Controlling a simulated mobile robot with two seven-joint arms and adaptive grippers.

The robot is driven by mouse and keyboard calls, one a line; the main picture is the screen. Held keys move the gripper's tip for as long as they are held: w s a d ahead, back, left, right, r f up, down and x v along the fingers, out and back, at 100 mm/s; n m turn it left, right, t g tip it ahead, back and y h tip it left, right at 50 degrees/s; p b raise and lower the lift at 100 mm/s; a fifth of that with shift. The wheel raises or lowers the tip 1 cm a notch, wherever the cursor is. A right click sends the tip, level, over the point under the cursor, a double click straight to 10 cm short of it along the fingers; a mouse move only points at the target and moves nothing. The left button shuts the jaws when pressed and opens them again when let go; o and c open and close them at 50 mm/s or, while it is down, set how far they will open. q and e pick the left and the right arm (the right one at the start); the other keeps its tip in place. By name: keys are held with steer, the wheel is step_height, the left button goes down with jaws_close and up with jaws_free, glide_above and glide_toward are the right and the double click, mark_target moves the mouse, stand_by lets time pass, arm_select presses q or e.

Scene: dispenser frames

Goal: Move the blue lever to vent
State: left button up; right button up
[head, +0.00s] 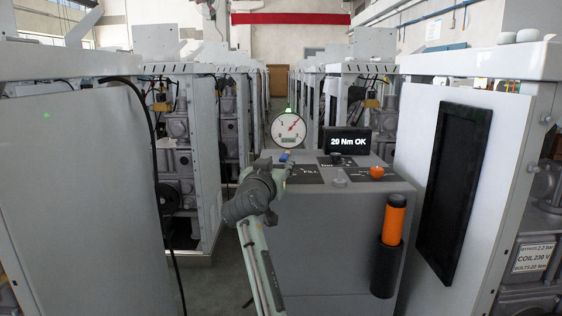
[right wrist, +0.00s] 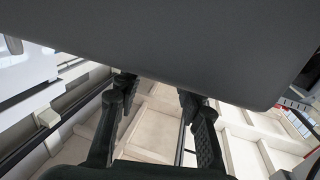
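The blue lever (head: 284,157) is a small blue piece on top of the grey console (head: 330,235), near its back left edge, beside a dark label plate (head: 306,174) that seems to read "FILL". Any "vent" marking is too small to read. My right gripper (head: 281,166) is at the console's left edge, just in front of the lever; contact cannot be told. In the right wrist view its two black fingers (right wrist: 157,90) stand apart, with nothing visible between them. A grey surface (right wrist: 170,45) covers the upper part of that view. My left gripper is out of view.
A round gauge (head: 289,130) and a display reading "20 Nm OK" (head: 348,141) stand behind the console. An orange knob (head: 376,172) and a grey knob (head: 338,183) sit on top. An orange-handled tool (head: 395,215) stands in a black holder (head: 386,268). White cabinets flank both sides.

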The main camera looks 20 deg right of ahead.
steer(key=v, duration=0.8)
steer(key=shift+s, duration=0.2)
